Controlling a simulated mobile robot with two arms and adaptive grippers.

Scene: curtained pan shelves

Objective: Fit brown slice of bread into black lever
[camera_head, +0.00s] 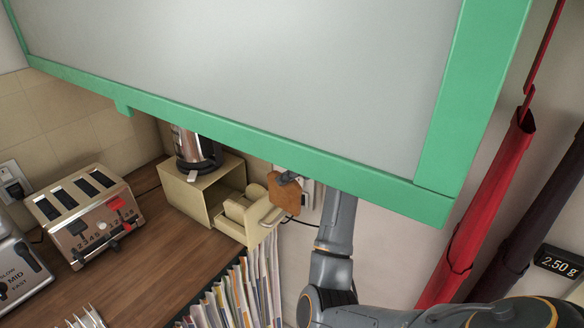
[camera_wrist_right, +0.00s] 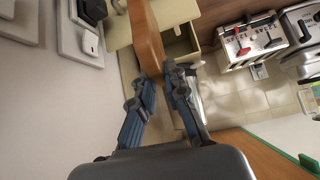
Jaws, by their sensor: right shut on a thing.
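The brown slice of bread (camera_head: 284,194) is held up in front of the cream bread box. It also shows edge-on in the right wrist view (camera_wrist_right: 146,38). My right gripper (camera_head: 291,178) is shut on it, with both fingers (camera_wrist_right: 158,78) pressed to its sides. The steel toaster (camera_head: 88,210) stands well to the left on the counter, with several dark slots on top. A black lever (camera_head: 77,228) and a red lever (camera_head: 116,203) are on its front. The toaster is upside down in the right wrist view (camera_wrist_right: 253,42). My left gripper is not in view.
The cream bread box (camera_head: 188,195) has an open drawer and a kettle (camera_head: 194,152) on top. Several upright magazines (camera_head: 242,290) stand in front. A green-framed cabinet door (camera_head: 290,157) hangs across the upper area. Bare wooden counter (camera_head: 157,257) lies between toaster and box.

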